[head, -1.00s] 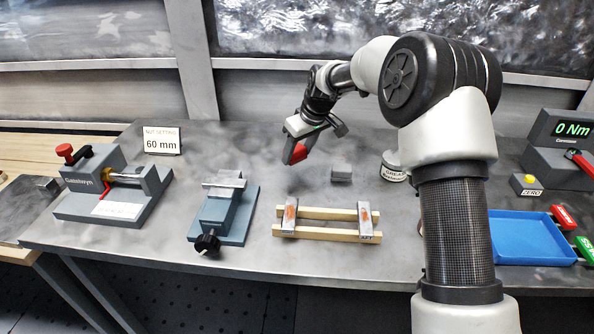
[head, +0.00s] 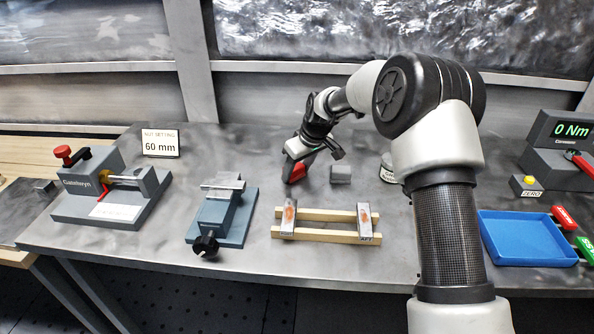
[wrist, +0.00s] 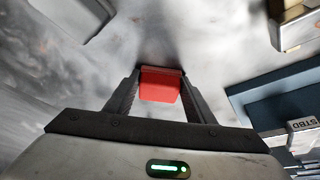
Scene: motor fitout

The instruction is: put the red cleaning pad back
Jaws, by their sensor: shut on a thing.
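The red cleaning pad (head: 294,171) is held between the fingers of my gripper (head: 292,179), low over the metal bench just left of a small grey block. In the wrist view the red pad (wrist: 160,84) sits between the two dark fingertips of my gripper (wrist: 158,88), which are shut on it. The bench surface shows around it. I cannot tell whether the underside of the pad touches the bench.
A grey block (head: 341,174) stands close right of the gripper. Two wooden rails (head: 325,236) with metal blocks lie in front. A blue-grey fixture (head: 222,215) is front left, a blue tray (head: 525,240) right. A 60 mm sign (head: 160,143) stands back left.

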